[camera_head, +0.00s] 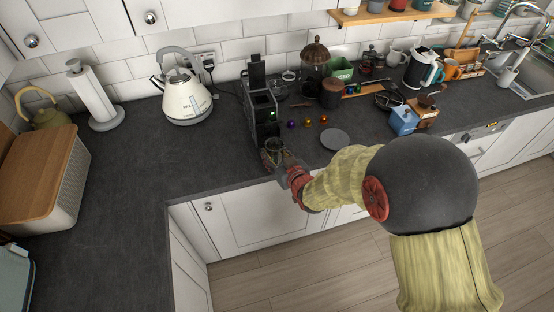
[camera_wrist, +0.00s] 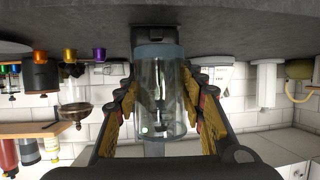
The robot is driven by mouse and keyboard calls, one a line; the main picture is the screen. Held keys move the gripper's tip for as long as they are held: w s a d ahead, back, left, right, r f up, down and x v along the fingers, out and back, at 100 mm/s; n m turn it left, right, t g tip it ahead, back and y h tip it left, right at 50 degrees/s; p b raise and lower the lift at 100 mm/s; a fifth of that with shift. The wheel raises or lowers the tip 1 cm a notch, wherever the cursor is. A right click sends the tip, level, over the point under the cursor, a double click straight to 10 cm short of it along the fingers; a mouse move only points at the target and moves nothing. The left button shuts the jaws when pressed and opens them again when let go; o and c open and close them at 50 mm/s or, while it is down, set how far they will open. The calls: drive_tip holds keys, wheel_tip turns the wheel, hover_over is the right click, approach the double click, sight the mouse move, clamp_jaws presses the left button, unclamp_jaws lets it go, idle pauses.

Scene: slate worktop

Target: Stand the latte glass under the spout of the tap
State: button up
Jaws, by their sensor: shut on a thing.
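The clear latte glass (camera_wrist: 160,95) is between the two fingers of my gripper (camera_wrist: 162,105) in the wrist view, which looks upside down. The fingers are shut on its sides. In the head view my gripper (camera_head: 282,160) is at the front edge of the worktop, right before the black coffee machine (camera_head: 260,105); the glass (camera_head: 273,147) shows only small there. I cannot tell whether its base touches the worktop. The chrome tap (camera_head: 520,12) arches over the sink at the far upper right, well away from the glass.
Several coloured capsules (camera_head: 307,121) and a dark round plate (camera_head: 335,139) lie right of the machine.

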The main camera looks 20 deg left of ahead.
sight(280, 154)
drive_tip(key=shift+w+a+b, duration=0.25)
drive_tip(key=shift+w+a, duration=0.25)
drive_tip(key=shift+w, duration=0.3)
drive_tip(key=shift+w+a+b, duration=0.3)
drive_tip(key=shift+w+a, duration=0.2)
drive_tip(key=shift+w, duration=0.35)
drive_tip(key=shift+w+a+b, duration=0.25)
drive_tip(key=shift+w+a, duration=0.25)
drive_tip(key=shift+w, duration=0.3)
drive_tip(key=shift+f+b, duration=0.2)
drive_tip(key=shift+b, duration=0.15)
drive_tip(key=o, duration=1.5)
drive_tip(key=shift+s, duration=0.1)
drive_tip(key=shift+p+v, duration=1.2)
drive_tip(key=shift+v, duration=3.75)
